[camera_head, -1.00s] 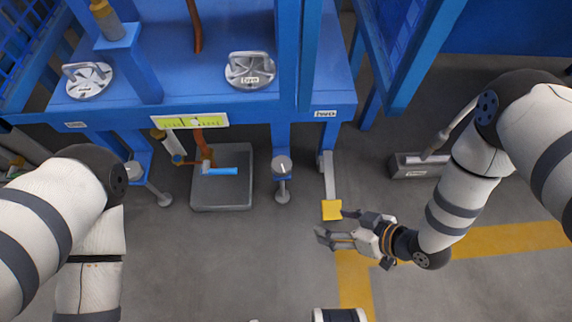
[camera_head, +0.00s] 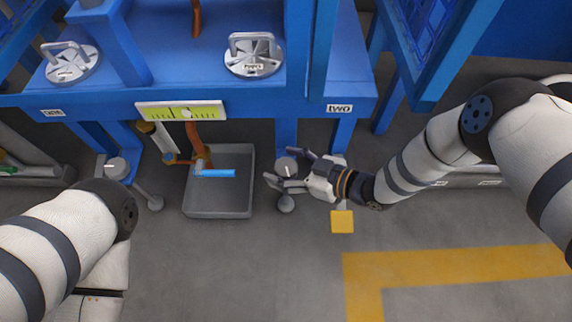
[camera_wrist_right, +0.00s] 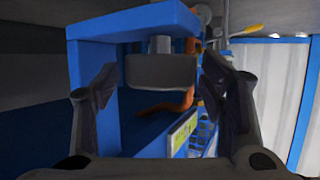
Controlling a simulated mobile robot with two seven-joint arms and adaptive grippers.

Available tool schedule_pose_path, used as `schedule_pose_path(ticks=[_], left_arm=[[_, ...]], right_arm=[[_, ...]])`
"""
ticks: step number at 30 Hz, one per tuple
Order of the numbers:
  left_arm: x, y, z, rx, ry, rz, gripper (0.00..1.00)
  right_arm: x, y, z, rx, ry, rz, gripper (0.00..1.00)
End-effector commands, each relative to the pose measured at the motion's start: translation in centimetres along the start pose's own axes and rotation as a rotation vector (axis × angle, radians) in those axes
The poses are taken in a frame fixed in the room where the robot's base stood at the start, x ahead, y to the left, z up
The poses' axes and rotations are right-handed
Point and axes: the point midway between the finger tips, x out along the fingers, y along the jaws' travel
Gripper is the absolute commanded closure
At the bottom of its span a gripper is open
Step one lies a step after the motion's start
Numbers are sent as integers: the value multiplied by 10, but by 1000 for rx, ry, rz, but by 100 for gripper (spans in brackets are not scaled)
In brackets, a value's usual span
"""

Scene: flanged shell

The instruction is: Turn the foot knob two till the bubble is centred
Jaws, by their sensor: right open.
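The grey foot knob two (camera_head: 287,167) stands below the blue frame, left of the "two" label (camera_head: 340,108). In the right wrist view the knob (camera_wrist_right: 160,71) sits between the two dark fingers, with gaps at both sides. My right gripper (camera_head: 290,170) is open around the knob, coming in from the right. The yellow-green level (camera_head: 155,112) is on the frame's front edge. Its pale bubble (camera_head: 187,113) looks slightly right of the middle. My left arm shows at the left, but its gripper is out of view.
Another grey foot knob (camera_head: 117,168) stands at the left. A grey tray (camera_head: 218,211) with a blue-handled valve (camera_head: 215,173) above it is left of knob two. A yellow pad (camera_head: 342,221) lies below my right wrist. The front floor is clear.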

Motion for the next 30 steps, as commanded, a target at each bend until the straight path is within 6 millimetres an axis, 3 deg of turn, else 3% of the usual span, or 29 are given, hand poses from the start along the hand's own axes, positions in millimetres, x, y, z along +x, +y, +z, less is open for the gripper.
schedule_pose_path(ticks=[4, 11, 20, 30], left_arm=[[0, 0, 0, 0, 0, 0, 35], [0, 0, 0, 0, 0, 0, 35], [-3, 0, 2, -1, 7, 0, 35], [-20, 1, 8, -6, 50, 3, 35]], right_arm=[[0, 0, -1, 0, 0, 0, 35], [-1, 0, 0, 0, 0, 0, 84], [-1, 0, -2, 11, 0, 27, 84], [-2, -1, -3, 94, -1, 227, 84]])
